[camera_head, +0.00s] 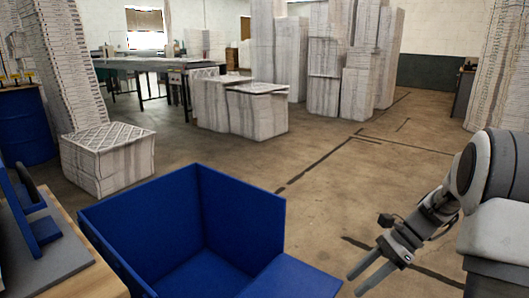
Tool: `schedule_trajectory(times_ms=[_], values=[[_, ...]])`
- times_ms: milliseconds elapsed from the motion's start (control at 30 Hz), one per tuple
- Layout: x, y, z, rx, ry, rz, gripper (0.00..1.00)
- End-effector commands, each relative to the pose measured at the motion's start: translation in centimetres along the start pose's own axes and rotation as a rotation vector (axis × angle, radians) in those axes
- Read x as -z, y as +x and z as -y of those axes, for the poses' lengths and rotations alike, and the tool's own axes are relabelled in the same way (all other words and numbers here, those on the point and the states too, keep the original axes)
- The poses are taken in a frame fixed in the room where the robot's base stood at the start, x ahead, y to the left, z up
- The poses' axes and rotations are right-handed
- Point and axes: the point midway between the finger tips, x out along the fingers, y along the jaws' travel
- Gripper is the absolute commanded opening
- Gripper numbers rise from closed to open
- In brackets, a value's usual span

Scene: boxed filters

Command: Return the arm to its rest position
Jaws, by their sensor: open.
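My gripper (368,275) is at the lower right, at the end of my grey and white arm (480,170). Its two dark fingers point down and to the left, and they stand apart with nothing between them. The gripper shows against the bare floor, to the right of the blue bin. No object touches it in this view.
A large blue open bin (135,215) fills the lower middle, and what shows of its inside is empty. A wooden bench (75,255) is at the lower left. White boxed filters (110,160) stand in stacks behind. Open floor (330,190) lies beyond the arm.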

Motion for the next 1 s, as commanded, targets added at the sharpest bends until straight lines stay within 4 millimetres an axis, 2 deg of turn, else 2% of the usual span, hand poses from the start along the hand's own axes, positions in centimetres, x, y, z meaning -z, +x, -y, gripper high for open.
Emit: schedule_trajectory(times_ms=[33,200,500,700,1000], values=[[-1.5,-0.5,-0.7,0.003,-0.070,-0.050,0.48],[-5.2,-1.4,-3.2,0.000,-0.296,-0.201,0.48],[-10.2,-2.4,-8.2,-0.015,-0.704,-0.463,0.48],[-12.5,-2.8,-11.8,-0.034,-0.978,-0.637,0.48],[-14.3,-2.9,-16.4,-0.068,-1.366,-0.893,0.48]])
